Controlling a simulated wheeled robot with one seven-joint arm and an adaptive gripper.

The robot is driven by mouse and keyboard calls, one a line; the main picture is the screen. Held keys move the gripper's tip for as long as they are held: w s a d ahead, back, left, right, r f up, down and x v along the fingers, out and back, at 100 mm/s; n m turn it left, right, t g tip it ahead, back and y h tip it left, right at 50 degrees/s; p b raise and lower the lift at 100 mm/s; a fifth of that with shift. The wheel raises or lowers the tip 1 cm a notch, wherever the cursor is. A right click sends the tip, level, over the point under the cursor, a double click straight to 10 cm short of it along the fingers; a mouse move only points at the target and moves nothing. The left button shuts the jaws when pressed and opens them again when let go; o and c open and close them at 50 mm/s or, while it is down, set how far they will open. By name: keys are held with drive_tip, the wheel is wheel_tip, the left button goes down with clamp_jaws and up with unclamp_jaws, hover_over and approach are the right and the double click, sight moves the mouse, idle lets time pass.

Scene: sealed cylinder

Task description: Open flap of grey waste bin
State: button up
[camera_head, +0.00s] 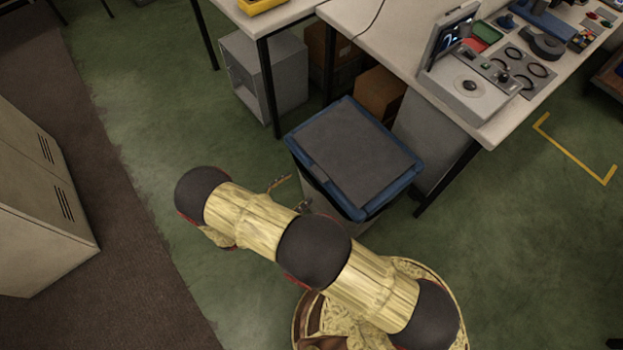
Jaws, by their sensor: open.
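The grey waste bin (330,200) stands on the green floor in front of the workbench. Its top has a blue rim (392,190) around a flat dark grey flap (358,150). The flap looks shut, lying level within the rim. My gripper (293,193) is beside the bin's left side, below the level of the rim in the picture. Its fingers look apart, with nothing seen between them. My arm partly hides the gripper and the lower part of the bin. I cannot tell whether a finger touches the bin.
The workbench (390,55) with devices stands behind and right of the bin. A grey open box (265,75) and brown boxes (380,95) are under the tables. A beige locker (40,200) is at the left. Green floor left of the bin is free.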

drive_tip(key=b+x, duration=0.1)
drive_tip(key=x, duration=0.5)
drive_tip(key=shift+d, duration=0.2)
drive_tip(key=shift+w, duration=0.15)
drive_tip(key=shift+c, duration=1)
drive_tip(key=c, duration=1.5)
